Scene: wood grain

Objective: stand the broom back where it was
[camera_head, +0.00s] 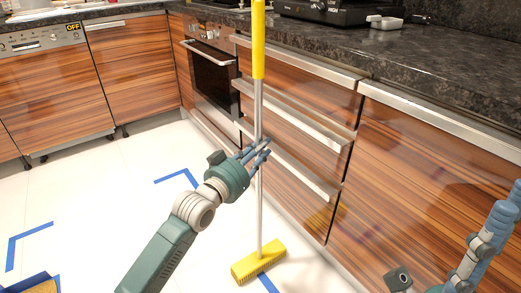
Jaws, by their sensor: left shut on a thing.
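The broom (258,205) stands nearly upright in the middle of the view. It has a yellow upper handle, a grey metal pole and a yellow head (259,262) low by the floor. My left gripper (262,150) is shut on the pole about halfway up. The head is at a strip of blue tape, and I cannot tell if it touches the floor. My right arm shows at the lower right, with its gripper (398,280) low near the picture's edge; I cannot tell its jaw state.
Wood-grain drawers (300,120) stand close behind the broom, under a dark stone counter (420,60). An oven (212,75) and a dishwasher (50,85) are at the left. Blue tape corners (178,175) mark the white floor, which is open at left. A yellow-brown object (38,284) sits at the bottom left.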

